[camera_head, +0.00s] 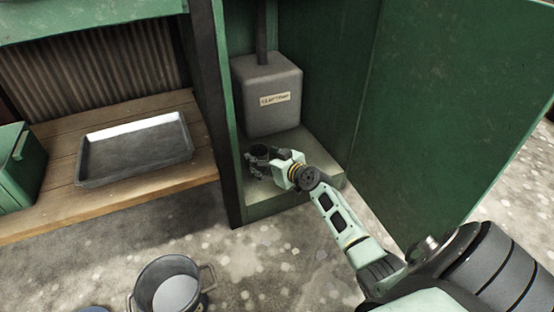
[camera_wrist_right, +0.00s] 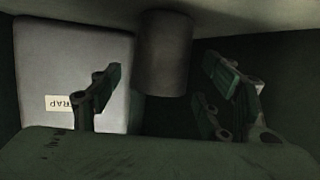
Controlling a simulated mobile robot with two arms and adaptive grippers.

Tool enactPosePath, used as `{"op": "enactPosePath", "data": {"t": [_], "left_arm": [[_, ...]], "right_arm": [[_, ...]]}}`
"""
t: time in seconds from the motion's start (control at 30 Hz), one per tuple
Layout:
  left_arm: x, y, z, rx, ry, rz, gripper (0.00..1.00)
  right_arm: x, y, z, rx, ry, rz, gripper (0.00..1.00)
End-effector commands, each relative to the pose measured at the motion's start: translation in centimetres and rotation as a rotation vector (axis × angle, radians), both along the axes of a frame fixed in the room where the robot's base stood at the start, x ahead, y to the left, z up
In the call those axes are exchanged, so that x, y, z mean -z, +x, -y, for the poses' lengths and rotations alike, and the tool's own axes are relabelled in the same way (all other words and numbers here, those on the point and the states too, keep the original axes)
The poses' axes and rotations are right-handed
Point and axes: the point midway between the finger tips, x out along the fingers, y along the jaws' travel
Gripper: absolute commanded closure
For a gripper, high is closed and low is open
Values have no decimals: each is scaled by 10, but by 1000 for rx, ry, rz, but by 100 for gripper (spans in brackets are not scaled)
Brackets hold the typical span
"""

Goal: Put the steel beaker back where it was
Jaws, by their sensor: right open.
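The steel beaker (camera_head: 260,151), a small dark grey cylinder, stands on the floor of the green cabinet in front of a grey box. My right gripper (camera_head: 256,165) reaches into the cabinet at the beaker and partly hides it. In the right wrist view the beaker (camera_wrist_right: 163,55) shows between the two spread fingers of my right gripper (camera_wrist_right: 163,93). Dark gaps show between it and each finger, so the gripper is open. My left gripper is not in view.
The cabinet's green door (camera_head: 450,90) stands open at right. A wooden bench (camera_head: 160,178) at left holds a metal tray (camera_head: 135,148) and a green box (camera_head: 20,165). A pot (camera_head: 170,285) stands on the floor.

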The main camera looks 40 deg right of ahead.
Motion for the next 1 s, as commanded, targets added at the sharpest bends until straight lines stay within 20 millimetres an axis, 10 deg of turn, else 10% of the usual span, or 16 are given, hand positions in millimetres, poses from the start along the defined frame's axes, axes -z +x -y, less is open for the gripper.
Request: {"op": "enactPosePath", "data": {"t": [0.4,1.0], "left_arm": [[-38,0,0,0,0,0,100],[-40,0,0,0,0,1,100]], "right_arm": [[-25,-72,2,0,-1,-1,30],[-28,-84,3,0,1,2,30]]}}
